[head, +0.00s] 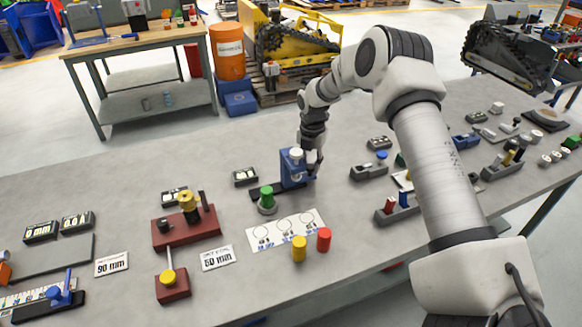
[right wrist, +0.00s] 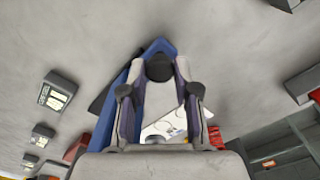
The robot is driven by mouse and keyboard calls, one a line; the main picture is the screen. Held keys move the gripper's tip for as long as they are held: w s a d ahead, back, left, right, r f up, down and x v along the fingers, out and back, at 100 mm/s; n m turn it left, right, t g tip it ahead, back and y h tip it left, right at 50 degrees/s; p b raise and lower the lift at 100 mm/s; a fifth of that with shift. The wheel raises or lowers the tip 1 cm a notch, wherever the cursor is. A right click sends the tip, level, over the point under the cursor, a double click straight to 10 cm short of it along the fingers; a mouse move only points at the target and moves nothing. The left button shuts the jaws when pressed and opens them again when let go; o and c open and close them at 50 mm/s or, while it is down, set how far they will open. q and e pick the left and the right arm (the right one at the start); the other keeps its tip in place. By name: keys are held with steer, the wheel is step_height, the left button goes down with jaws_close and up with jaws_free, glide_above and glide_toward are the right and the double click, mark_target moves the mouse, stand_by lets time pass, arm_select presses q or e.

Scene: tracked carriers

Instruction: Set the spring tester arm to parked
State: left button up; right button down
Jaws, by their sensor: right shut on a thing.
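A blue upright stand (head: 291,167) with a white cylindrical top (head: 296,153) stands mid-table on a dark base, and I take it for the spring tester. My right gripper (head: 313,158) is at its right side, partly hidden by my wrist. In the right wrist view the gripper (right wrist: 160,85) is closed around a dark rounded part (right wrist: 159,68), which looks like the end of the tester's arm. The blue body (right wrist: 106,118) is beside and behind the fingers. The arm's exact angle is hidden. My left gripper is not in view.
A green cylinder (head: 267,196) stands just left in front of the stand.

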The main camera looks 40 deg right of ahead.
steer(key=shift+s+d+f, duration=0.1)
steer(key=shift+s+d, duration=0.15)
steer(key=shift+d, duration=0.7)
steer(key=shift+a, duration=0.1)
steer(key=c, duration=0.9)
jaws_free()
steer(key=shift+o, duration=0.2)
steer(key=shift+d+f, duration=0.1)
steer(key=shift+d, duration=0.25)
steer(key=shift+a+r, duration=0.15)
steer(key=shift+r, duration=0.35)
step_height(320, 180, up, 11)
steer(key=shift+d, duration=0.2)
